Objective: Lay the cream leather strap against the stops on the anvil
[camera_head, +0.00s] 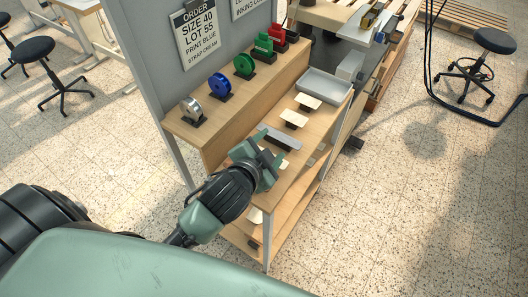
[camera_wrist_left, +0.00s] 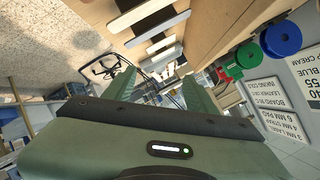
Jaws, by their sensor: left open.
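Cream strap pieces lie across small dark supports on the lower wooden shelf, one in the middle (camera_head: 293,118) and one farther back (camera_head: 308,101). A grey strip (camera_head: 280,138) lies nearer my left gripper (camera_head: 264,160). The gripper is open over the near end of this shelf, with nothing seen between its fingers. In the left wrist view, the open fingers (camera_wrist_left: 160,88) point toward the row of pale, grey and brown strips (camera_wrist_left: 158,32). A bench device with a grey plate (camera_head: 368,25) stands at the top right; I cannot tell its stops. My right gripper is not in view.
A grey tray (camera_head: 325,85) sits at the shelf's far end. An order sign (camera_head: 199,35) hangs on the panel.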

